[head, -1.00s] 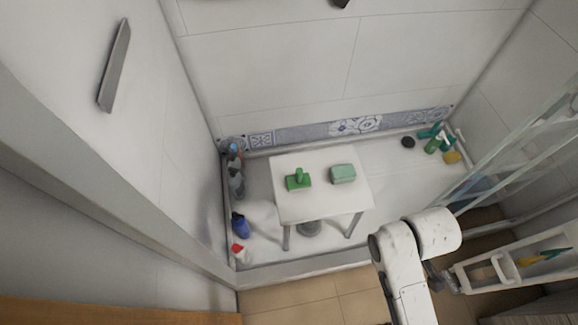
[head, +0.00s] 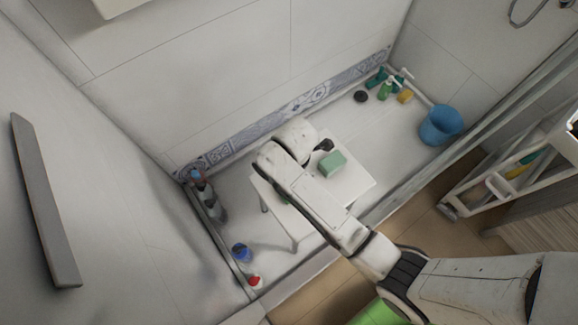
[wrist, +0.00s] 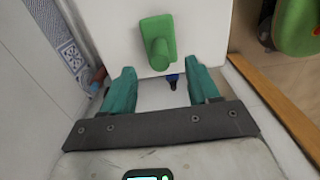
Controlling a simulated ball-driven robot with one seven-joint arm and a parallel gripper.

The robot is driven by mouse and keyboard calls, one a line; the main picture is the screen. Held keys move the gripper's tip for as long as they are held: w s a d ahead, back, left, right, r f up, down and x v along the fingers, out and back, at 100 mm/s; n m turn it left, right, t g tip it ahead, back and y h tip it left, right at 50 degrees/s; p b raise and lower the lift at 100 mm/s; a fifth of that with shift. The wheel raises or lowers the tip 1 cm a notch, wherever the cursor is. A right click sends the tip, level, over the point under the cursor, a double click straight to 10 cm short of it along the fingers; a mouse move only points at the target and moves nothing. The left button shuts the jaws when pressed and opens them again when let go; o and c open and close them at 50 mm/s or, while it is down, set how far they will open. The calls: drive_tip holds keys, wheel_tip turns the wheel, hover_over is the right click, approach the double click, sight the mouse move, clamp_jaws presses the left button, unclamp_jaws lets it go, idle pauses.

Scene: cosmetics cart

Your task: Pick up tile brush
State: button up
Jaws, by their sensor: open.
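The tile brush is green with an upright rounded handle; in the wrist view the tile brush (wrist: 160,40) lies on the white stool top (wrist: 112,40). In the head view my arm covers almost all of it, leaving a sliver of green. My gripper (wrist: 160,70) has teal fingers spread open with nothing between them. The brush is just beyond the fingertips, roughly centred between them and apart from them. In the head view the gripper is hidden behind my arm.
A pale green block (head: 332,164) sits on the same stool. Several bottles (head: 213,207) line the left shower edge. A black round item (head: 361,96), green bottles, a yellow sponge (head: 405,96) and a blue bucket (head: 441,125) are at the back right. A white cart (head: 482,190) stands right.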

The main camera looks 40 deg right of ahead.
wheel_tip(320, 180, down, 8)
drive_tip(key=shift+a+r+b, duration=0.15)
drive_tip(key=shift+r+b, duration=0.05)
drive_tip(key=shift+b, duration=0.35)
clamp_jaws()
idle(0.4)
